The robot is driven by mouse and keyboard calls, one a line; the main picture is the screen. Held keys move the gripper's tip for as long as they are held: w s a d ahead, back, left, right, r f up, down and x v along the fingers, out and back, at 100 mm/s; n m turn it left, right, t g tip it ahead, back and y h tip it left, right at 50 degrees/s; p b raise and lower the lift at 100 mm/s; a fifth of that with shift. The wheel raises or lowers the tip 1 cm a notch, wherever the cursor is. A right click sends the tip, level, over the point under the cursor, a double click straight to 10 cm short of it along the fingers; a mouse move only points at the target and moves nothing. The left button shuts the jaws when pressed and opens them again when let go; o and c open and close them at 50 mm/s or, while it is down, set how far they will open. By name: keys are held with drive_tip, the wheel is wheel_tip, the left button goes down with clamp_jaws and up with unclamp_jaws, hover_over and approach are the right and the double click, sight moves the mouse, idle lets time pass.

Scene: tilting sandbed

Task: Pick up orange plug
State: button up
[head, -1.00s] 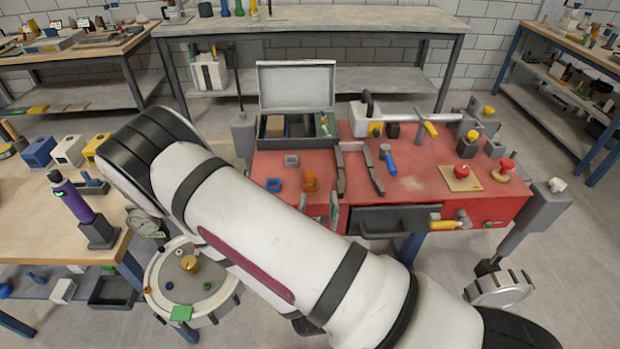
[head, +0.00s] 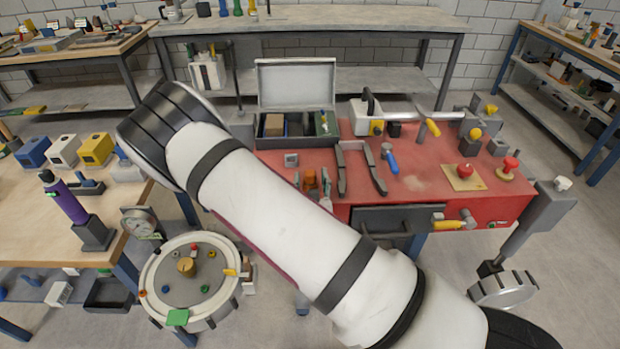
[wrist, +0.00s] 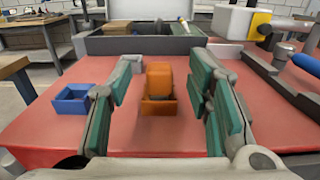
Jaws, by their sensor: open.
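The orange plug (wrist: 159,76) stands upright in a small orange square holder (wrist: 158,106) on the red tabletop in the wrist view. In the head view the orange plug (head: 310,180) shows just past my arm. My gripper (wrist: 161,88) is open, with one green-padded finger on each side of the plug. Gaps show between the pads and the plug, and nothing is held. The far side of the plug is hidden.
A blue square holder (wrist: 73,99) stands left of my gripper. An open toolbox (head: 297,133) is behind. A dark U-shaped bracket (head: 342,172) and a blue-handled tool (head: 391,160) lie to the right. A grey holder (head: 291,160) stands nearby on the red top (head: 420,185).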

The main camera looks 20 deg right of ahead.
sight(310, 172)
drive_tip(key=shift+x, duration=1.65)
clamp_jaws()
drive_tip(key=shift+r, duration=0.8)
wheel_tip(310, 172, up, 2)
drive_tip(key=shift+r, duration=0.1)
drive_tip(key=s+r+p, duration=0.2)
drive_tip(key=s+p, duration=0.6)
drive_tip(key=s, duration=0.8)
drive_tip(key=shift+r, duration=0.4)
